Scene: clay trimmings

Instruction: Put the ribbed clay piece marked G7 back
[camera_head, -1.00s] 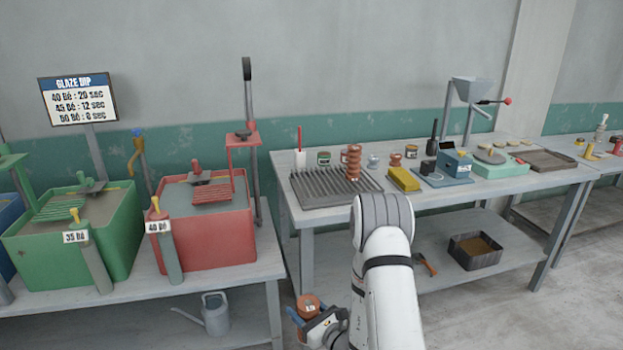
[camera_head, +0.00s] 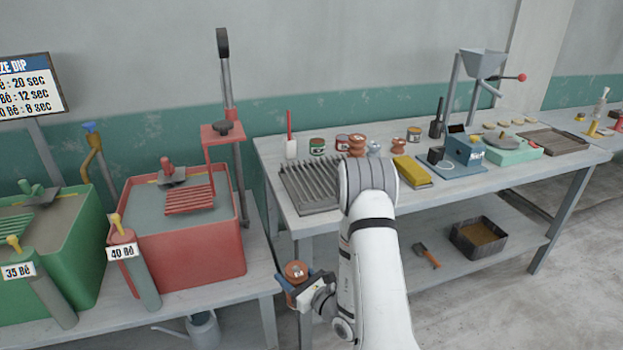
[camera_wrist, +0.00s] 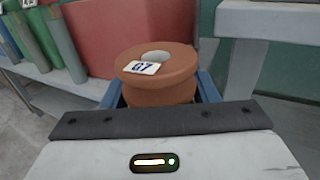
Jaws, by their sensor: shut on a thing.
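The clay piece marked G7 (camera_wrist: 158,85) is a round reddish-brown ribbed body with a flat top, a pale round spot and a white G7 label. In the wrist view it stands upright between the blue fingers of my gripper (camera_wrist: 160,98), which is shut on it. In the head view the piece (camera_head: 296,270) and my gripper (camera_head: 301,279) are low, in front of the gap between the two tables. Its lower part is hidden by my gripper.
A grey slatted rack (camera_head: 297,190) lies at the near-left of the work table (camera_head: 275,150). Reddish ribbed clay (camera_head: 357,144) shows behind my arm, partly hidden. A yellow block (camera_head: 411,170) and blue device (camera_head: 465,152) stand right. A red glaze tub (camera_head: 185,255) stands left.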

